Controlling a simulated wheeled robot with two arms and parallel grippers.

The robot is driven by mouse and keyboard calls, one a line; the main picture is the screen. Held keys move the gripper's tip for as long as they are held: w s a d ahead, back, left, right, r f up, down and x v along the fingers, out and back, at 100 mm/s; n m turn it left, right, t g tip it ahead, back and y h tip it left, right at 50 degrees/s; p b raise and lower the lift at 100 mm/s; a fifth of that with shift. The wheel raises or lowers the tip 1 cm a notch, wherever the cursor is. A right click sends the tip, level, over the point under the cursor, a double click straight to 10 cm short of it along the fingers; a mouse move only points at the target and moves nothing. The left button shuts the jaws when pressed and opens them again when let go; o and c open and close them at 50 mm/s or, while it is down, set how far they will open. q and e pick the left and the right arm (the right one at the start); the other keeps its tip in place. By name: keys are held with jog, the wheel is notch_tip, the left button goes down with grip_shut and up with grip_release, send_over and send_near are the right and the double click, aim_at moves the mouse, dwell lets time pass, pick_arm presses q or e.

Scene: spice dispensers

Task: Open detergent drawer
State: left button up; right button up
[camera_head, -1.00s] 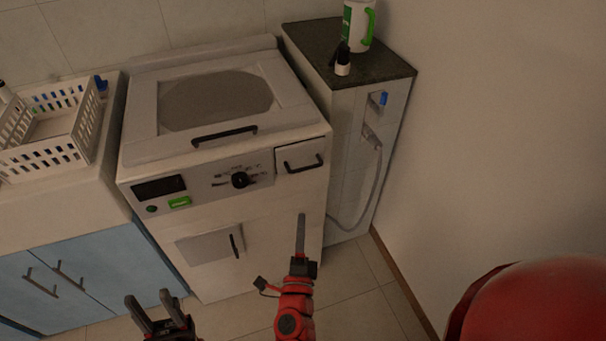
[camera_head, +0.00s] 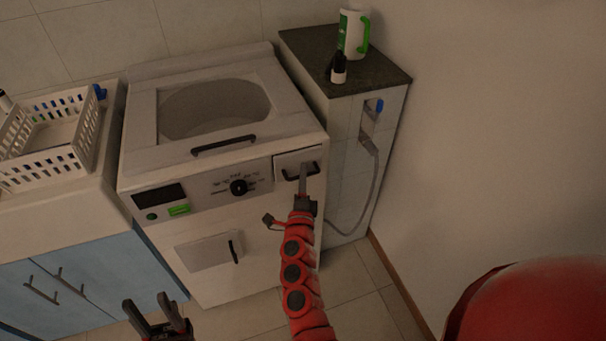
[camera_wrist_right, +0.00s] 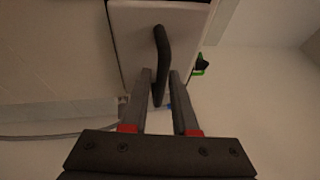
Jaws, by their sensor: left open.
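The detergent drawer (camera_head: 285,159) is a small white panel at the top right of the washing machine's front and looks shut. Its dark handle (camera_head: 314,168) also shows in the right wrist view (camera_wrist_right: 162,45). My right gripper (camera_head: 303,172) is at this handle. In the right wrist view its two fingers (camera_wrist_right: 160,82) stand apart, with the handle's lower end between the tips and gaps beside it. My left gripper (camera_head: 153,308) is open and empty, low in front of the machine. The right gripper partly hides the handle in the head view.
The washing machine (camera_head: 225,225) has a lid handle (camera_head: 223,146), a knob (camera_head: 238,187) and a small lower door (camera_head: 205,253). A side cabinet (camera_head: 345,140) with a hose stands on the right. A white basket (camera_head: 45,160) sits on the left counter. The floor ahead is free.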

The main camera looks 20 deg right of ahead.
grip_shut()
dwell(1.4)
